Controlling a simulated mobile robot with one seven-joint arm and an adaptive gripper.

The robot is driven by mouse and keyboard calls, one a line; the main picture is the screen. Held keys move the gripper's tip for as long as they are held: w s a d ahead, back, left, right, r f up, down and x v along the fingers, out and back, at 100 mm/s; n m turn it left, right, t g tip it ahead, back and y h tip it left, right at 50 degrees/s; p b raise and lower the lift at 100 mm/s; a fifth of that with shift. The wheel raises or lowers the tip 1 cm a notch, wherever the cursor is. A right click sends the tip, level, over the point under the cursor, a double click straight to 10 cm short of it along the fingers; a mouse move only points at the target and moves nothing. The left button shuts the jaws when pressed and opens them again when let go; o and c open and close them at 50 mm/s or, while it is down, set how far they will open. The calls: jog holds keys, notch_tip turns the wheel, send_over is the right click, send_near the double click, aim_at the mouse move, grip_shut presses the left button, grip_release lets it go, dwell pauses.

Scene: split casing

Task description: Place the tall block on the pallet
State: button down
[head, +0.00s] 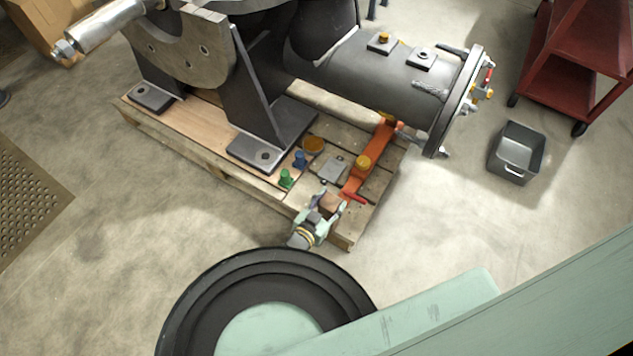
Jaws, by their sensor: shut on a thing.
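My gripper (328,202) is over the near right corner of the wooden pallet (209,161). Its fingers are shut on a small brown block (332,205), which shows between them. The fingers hide part of the block, so I cannot tell its full height. I cannot tell whether its underside touches the pallet boards or hangs just above them.
A dark casing (400,80) on steel feet fills much of the pallet. Green (286,179) and blue (299,159) pieces, a grey plate (332,168) and an orange bar (372,158) lie near my gripper. A grey bin (516,152) and red cart (575,55) stand right.

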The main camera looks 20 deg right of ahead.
jog(key=w+f, duration=0.2)
jog(key=w, duration=0.4)
jog(key=w+f, duration=0.2)
jog(key=w, duration=0.5)
jog(key=shift+d+f, duration=0.35)
jog(key=shift+d, duration=0.1)
jog(key=shift+f, duration=0.1)
jog(key=shift+f, duration=0.15)
jog(key=c, duration=0.8)
grip_release()
jog(key=shift+c, duration=0.2)
